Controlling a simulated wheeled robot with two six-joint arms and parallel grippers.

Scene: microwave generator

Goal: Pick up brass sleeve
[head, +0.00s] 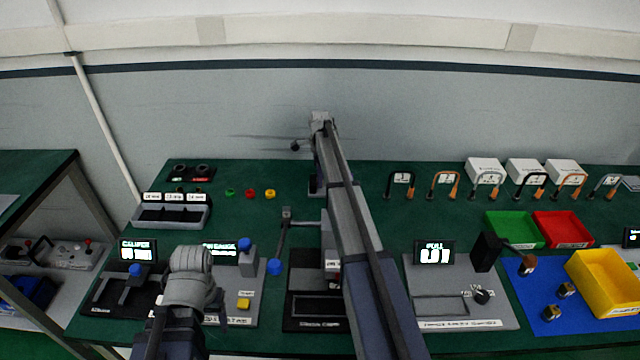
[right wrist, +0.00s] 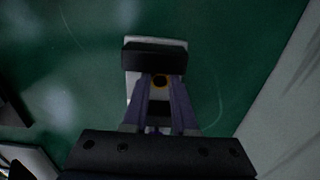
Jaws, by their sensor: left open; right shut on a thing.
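My left gripper (head: 188,275) hangs over the front left of the table, near the caliper device. It is open, and its fingers are hard to make out.
The green table (head: 385,225) holds a caliper display (head: 138,250), a pull display (head: 434,252) and several small padlock-like hooks at the back. Green (head: 513,230), red (head: 562,230) and yellow (head: 605,285) trays stand right. Brass-and-black pieces lie on a blue mat (head: 525,300).

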